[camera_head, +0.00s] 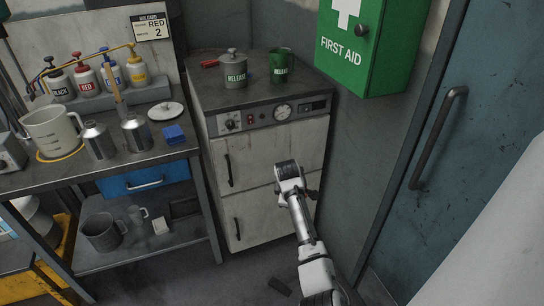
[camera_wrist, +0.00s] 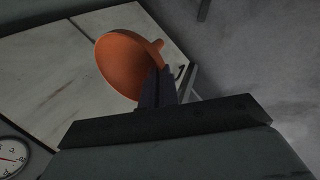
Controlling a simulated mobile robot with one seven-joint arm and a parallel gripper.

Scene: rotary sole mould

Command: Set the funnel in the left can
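In the wrist view an orange funnel (camera_wrist: 126,62) sits tilted at the dark fingers of my gripper (camera_wrist: 157,88), which look shut on it. In the head view the end of my arm is in front of the grey cabinet, and the fingers and funnel cannot be made out there. Two metal cans stand side by side on the left bench. The left can (camera_head: 98,143) is between the large measuring jug and the right can (camera_head: 135,135). My gripper is well to the right of both cans and below the bench top.
The measuring jug (camera_head: 51,133), a blue block (camera_head: 174,134) and a round lid (camera_head: 166,111) are near the cans. Several bottles (camera_head: 87,80) stand behind. The grey cabinet (camera_head: 266,160) carries a release pot (camera_head: 235,72) and a green mug (camera_head: 281,66). A first-aid box (camera_head: 365,70) hangs on the wall.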

